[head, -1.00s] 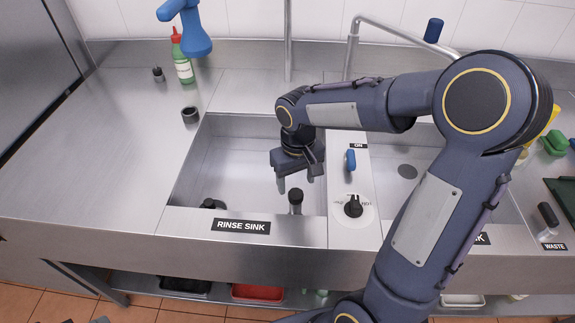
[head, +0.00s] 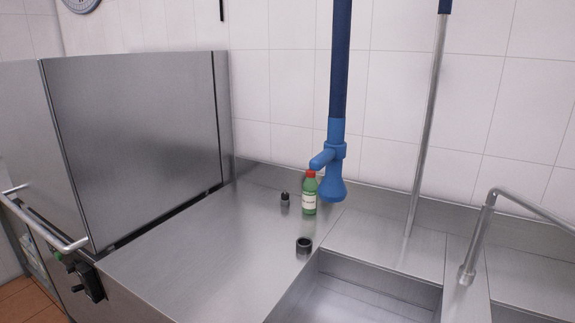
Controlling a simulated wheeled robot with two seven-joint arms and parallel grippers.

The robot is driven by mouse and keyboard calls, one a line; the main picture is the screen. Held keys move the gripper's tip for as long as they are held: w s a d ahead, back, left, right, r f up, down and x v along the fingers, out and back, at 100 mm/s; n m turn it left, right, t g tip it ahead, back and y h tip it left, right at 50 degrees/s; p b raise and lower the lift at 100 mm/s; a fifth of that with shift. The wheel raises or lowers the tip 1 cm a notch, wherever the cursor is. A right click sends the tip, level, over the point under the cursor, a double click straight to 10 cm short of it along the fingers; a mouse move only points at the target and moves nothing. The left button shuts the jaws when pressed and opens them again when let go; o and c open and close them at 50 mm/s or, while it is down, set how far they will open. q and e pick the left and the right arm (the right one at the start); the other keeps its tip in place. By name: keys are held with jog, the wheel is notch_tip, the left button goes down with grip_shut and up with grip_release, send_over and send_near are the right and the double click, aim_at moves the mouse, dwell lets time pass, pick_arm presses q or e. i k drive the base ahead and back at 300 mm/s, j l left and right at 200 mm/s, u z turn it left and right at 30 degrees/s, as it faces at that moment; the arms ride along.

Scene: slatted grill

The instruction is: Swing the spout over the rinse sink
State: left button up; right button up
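The metal spout (head: 533,210) shows at the right edge of the head view. Its upright (head: 478,240) rises from the deck right of the rinse sink, and its arm runs off to the right, away from that sink. The spout's tip is out of frame. The rinse sink (head: 385,277) shows only in part at the bottom, with its back wall and left edge visible. Neither of my grippers is in the head view now.
A blue spray head (head: 331,180) hangs above the counter. A green bottle with a red cap (head: 310,197), a small dark bottle (head: 285,200) and a black cup (head: 304,246) stand on the left counter (head: 215,260). A steel hooded machine (head: 135,140) stands at far left.

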aim_at(562, 222)
jog(key=z, duration=1.7)
